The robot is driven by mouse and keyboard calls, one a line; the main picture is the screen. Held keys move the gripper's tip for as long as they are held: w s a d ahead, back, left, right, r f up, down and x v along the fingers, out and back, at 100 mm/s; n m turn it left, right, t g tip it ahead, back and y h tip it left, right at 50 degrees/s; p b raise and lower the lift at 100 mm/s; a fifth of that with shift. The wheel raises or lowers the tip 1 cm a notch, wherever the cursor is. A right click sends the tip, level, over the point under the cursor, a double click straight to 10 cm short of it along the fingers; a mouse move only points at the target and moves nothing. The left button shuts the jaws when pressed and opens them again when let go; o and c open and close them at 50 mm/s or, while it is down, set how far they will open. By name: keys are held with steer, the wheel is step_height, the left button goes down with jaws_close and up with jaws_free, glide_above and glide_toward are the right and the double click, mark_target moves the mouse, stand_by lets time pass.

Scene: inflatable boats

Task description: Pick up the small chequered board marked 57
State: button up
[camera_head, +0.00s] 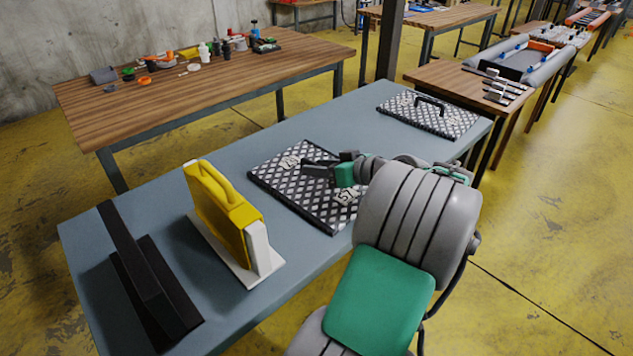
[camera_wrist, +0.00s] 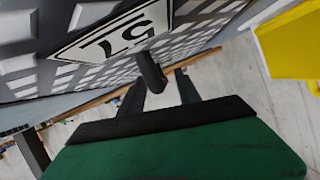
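The chequered board marked 57 (camera_head: 285,196) lies flat on the blue-grey table, black and silver with white number plates. It fills the upper left of the wrist view (camera_wrist: 205,30), where its plate 57 shows upside down. A dark handle (camera_wrist: 151,72) stands out from the board there. My gripper (camera_head: 313,166) is low over the board and hides part of it in the head view. In the wrist view its two dark fingers (camera_wrist: 160,90) are apart, with the handle at the gap between them. I cannot tell whether they touch it.
A second chequered board (camera_head: 428,118) with a black handle lies at the table's far end. A yellow case (camera_head: 222,212) stands on a white base left of my gripper. A black angled stand (camera_head: 150,275) is at the near end of the blue-grey table (camera_head: 215,150).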

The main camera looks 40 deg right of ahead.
steer(key=shift+w+a+f, duration=0.1)
steer(key=shift+w+f, duration=0.05)
steer(key=shift+w, duration=0.15)
jaws_close()
stand_by(1.2)
